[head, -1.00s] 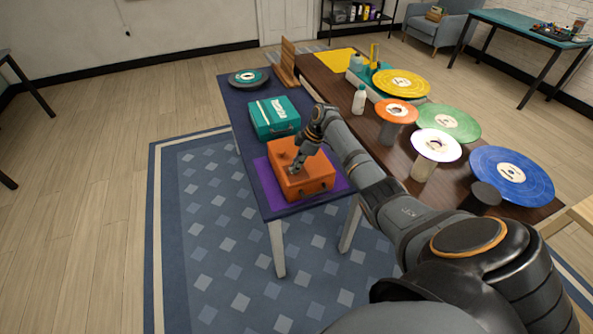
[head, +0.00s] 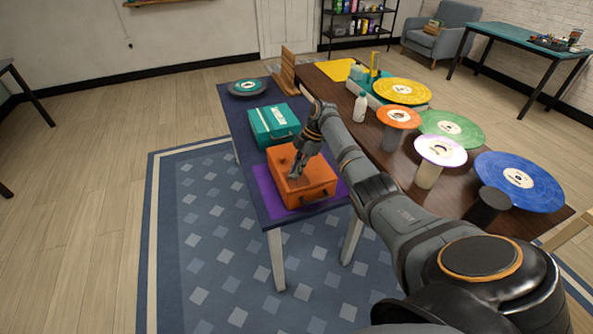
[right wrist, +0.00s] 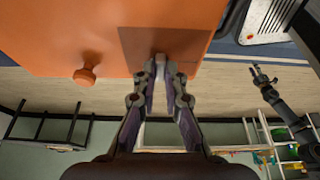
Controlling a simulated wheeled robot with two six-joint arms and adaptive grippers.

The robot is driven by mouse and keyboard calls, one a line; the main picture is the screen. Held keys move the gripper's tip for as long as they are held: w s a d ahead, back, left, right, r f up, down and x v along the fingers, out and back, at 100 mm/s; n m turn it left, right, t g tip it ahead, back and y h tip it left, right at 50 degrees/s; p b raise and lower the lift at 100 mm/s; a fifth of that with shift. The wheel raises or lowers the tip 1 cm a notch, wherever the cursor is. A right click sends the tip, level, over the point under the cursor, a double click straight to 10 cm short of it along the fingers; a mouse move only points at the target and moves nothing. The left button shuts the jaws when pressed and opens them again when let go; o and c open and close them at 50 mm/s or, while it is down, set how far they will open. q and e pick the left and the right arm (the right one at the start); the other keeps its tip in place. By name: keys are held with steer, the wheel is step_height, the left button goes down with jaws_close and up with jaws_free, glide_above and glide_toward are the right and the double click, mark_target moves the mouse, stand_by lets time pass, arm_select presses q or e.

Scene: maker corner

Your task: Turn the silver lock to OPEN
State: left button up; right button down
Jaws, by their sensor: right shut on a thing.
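An orange case (head: 312,190) sits on a purple mat (head: 268,193) at the near end of the dark blue table. My right gripper (head: 293,175) reaches down to the top of the case. In the right wrist view my right gripper (right wrist: 161,68) is shut on a small silver piece, the silver lock (right wrist: 160,58), against the orange case (right wrist: 60,35). The fingers hide most of the lock, and I cannot read its position or any OPEN mark. A dark arm with a small gripper, seemingly my left gripper (right wrist: 263,76), shows at the right of the wrist view, apart from the case.
An orange knob (right wrist: 86,74) stands out from the case beside my fingers. A teal case (head: 273,124) lies just behind the orange one. The brown table (head: 400,165) to the right holds several coloured discs and a white bottle (head: 360,107).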

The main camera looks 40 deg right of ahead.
steer(key=c, duration=1.4)
jaws_free()
steer(key=v, duration=1.2)
steer(key=shift+d, duration=0.1)
steer(key=shift+f, duration=0.15)
